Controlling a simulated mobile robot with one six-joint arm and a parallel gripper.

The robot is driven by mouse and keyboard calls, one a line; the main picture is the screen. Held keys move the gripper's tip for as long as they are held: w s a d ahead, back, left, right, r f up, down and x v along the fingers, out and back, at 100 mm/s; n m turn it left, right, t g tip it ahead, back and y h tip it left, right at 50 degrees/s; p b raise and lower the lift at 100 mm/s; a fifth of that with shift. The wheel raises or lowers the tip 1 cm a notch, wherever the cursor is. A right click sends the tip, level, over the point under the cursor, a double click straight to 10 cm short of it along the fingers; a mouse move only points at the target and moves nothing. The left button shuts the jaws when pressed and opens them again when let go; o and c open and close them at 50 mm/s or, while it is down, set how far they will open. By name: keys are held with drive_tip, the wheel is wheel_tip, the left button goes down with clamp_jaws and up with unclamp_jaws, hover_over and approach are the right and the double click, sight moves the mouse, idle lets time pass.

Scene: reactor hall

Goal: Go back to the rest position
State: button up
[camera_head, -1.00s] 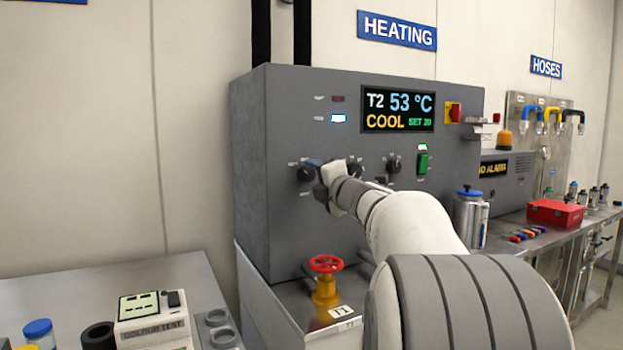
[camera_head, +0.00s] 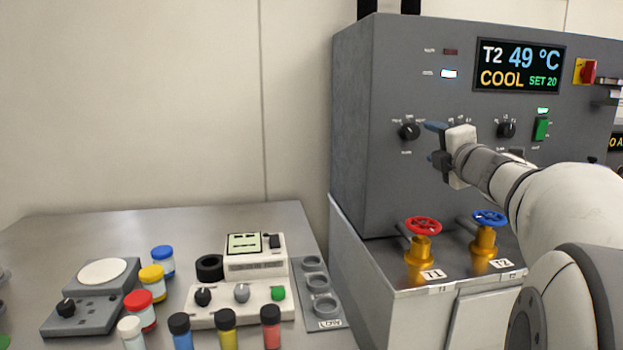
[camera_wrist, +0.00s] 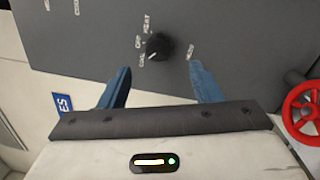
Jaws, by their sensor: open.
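My gripper (camera_head: 431,143) is in front of the grey control panel (camera_head: 400,70), its blue fingers apart with nothing between them. In the wrist view my gripper (camera_wrist: 158,88) shows two spread blue fingers. A black knob (camera_wrist: 158,46) with marks that seem to read COOL, OFF and HEAT lies just beyond the fingertips, apart from them. In the head view a black knob (camera_head: 409,131) is left of the fingers and another knob (camera_head: 506,129) is to the right. The display (camera_head: 519,66) reads T2 49 °C, COOL, SET 20.
A red valve wheel (camera_head: 423,226) and a blue valve wheel (camera_head: 489,217) stand below the panel. At the left, a steel bench (camera_head: 200,228) carries a colour test device (camera_head: 257,263), several capped bottles, a dial unit (camera_head: 90,297) and a rack (camera_head: 321,305). The wall above the bench is clear.

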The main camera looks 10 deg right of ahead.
drive_tip(key=s+a+f+m+g+p, duration=0.8)
drive_tip(key=s+a+m, duration=0.2)
drive_tip(key=s, duration=0.3)
drive_tip(key=s+a+f+m+g+p, duration=0.8)
drive_tip(key=s+a+m, duration=0.2)
drive_tip(key=s, duration=0.4)
drive_tip(key=shift+s+a+f+m+h+p, duration=0.15)
drive_tip(key=shift+s+f+m+h+p, duration=0.2)
drive_tip(key=shift+m, duration=0.35)
drive_tip(key=shift+w, duration=0.1)
idle(4.5)
